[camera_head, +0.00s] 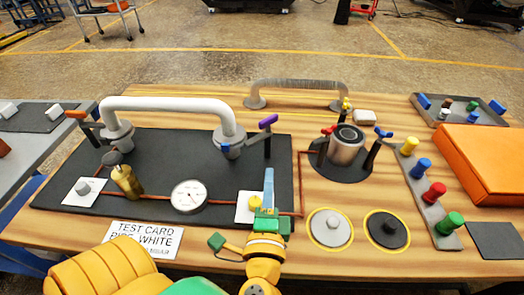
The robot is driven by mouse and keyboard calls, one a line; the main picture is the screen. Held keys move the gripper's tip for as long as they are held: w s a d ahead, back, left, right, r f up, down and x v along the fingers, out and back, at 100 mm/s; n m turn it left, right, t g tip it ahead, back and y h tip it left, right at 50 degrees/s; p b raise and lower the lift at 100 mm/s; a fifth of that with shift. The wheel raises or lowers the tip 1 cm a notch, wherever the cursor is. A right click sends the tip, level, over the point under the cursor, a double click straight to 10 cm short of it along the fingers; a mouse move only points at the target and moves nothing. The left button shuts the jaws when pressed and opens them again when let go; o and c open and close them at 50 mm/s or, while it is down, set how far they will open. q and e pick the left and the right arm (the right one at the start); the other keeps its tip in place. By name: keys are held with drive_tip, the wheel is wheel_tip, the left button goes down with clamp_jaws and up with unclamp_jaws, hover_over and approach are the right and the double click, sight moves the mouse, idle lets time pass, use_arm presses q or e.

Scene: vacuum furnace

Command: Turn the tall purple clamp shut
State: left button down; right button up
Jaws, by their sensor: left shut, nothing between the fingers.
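The tall purple clamp has a purple handle (268,121) on top of a dark post. It stands at the right end of the white pipe (170,104), near the back right of the dark mat. The handle sits tilted, its right end higher. My left gripper (268,172) has its pale blue fingers shut together with nothing between them. The fingertips show just below the clamp's post in the picture, apart from the handle. The clamp is not hidden by the gripper. My right gripper is not in view.
A round gauge (188,196) and copper tubing lie on the dark mat (170,150). A metal cylinder (346,145) with red and blue clamps stands to the right. A grey ribbed pipe (300,85) is behind. Colored knobs (421,168) and an orange case (485,160) are at right.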

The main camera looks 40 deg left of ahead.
sight(262, 139)
use_arm(q)
drive_tip(key=x, duration=0.2)
drive_tip(key=p+x, duration=0.1)
drive_tip(key=x, duration=0.2)
drive_tip(key=shift+w+r+p, duration=0.3)
drive_tip(key=shift+w, duration=0.15)
drive_tip(key=a, duration=0.1)
drive_tip(key=a+p, duration=0.1)
drive_tip(key=a, duration=0.1)
drive_tip(key=shift+w+a+f, duration=0.2)
drive_tip(key=shift+w+a, duration=0.1)
drive_tip(key=shift+w, duration=0.1)
drive_tip(key=shift+a, duration=0.3)
drive_tip(key=shift+w, duration=0.1)
